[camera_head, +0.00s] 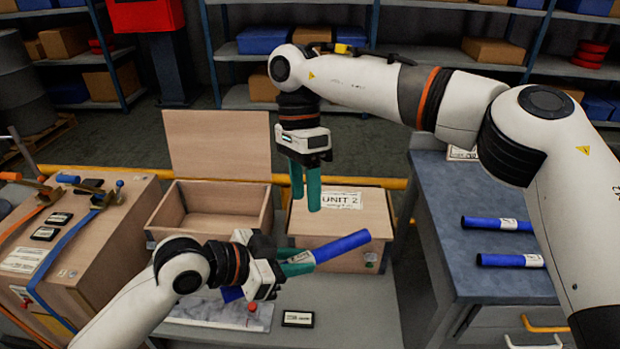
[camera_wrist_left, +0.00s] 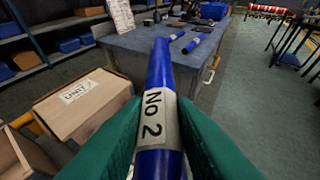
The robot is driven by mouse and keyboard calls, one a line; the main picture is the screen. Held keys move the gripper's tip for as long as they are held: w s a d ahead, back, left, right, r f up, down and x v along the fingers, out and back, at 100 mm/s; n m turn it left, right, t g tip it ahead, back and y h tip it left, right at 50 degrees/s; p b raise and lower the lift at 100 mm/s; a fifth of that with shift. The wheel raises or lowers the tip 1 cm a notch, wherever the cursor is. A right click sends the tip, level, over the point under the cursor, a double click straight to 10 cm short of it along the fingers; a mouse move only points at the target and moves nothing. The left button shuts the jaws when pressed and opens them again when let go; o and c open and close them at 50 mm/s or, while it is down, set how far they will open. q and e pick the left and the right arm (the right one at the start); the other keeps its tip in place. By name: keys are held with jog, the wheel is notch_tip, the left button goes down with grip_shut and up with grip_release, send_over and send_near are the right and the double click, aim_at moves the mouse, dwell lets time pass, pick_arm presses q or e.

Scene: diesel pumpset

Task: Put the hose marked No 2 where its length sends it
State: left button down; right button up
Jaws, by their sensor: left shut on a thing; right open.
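My left gripper (camera_head: 297,263) is shut on a blue hose (camera_head: 342,246), held above the front bench and tilted up to the right. In the left wrist view the hose (camera_wrist_left: 159,75) carries a white label reading "No 2". My right gripper (camera_head: 305,195) is open and empty, pointing down in front of the UNIT 2 box. The wooden UNIT 2 box (camera_head: 365,255) has its lid closed; it also shows in the left wrist view (camera_wrist_left: 80,105). Beside it on the left, a wooden box (camera_head: 265,222) stands with its lid (camera_head: 218,146) raised; its visible inside looks empty.
Two more blue hoses (camera_head: 495,223) lie on the grey table (camera_head: 440,185) at right. A wooden case (camera_head: 95,255) with orange and blue straps stands at left. A small black label plate (camera_head: 297,319) lies on the front bench (camera_head: 350,315).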

aim_at(321, 254)
jog(key=shift+h, duration=0.6)
jog(key=x, duration=0.7)
jog(key=d+x, duration=0.1)
jog(key=x, duration=0.2)
jog(key=shift+d+f, duration=0.1)
jog(key=shift+f, duration=0.1)
jog(key=shift+c, duration=0.5)
pick_arm(q)
jog(key=shift+d, duration=0.1)
pick_arm(e)
jog(key=c, duration=0.9)
pick_arm(q)
jog(key=c, duration=1.1)
grip_release()
pick_arm(e)
grip_shut()
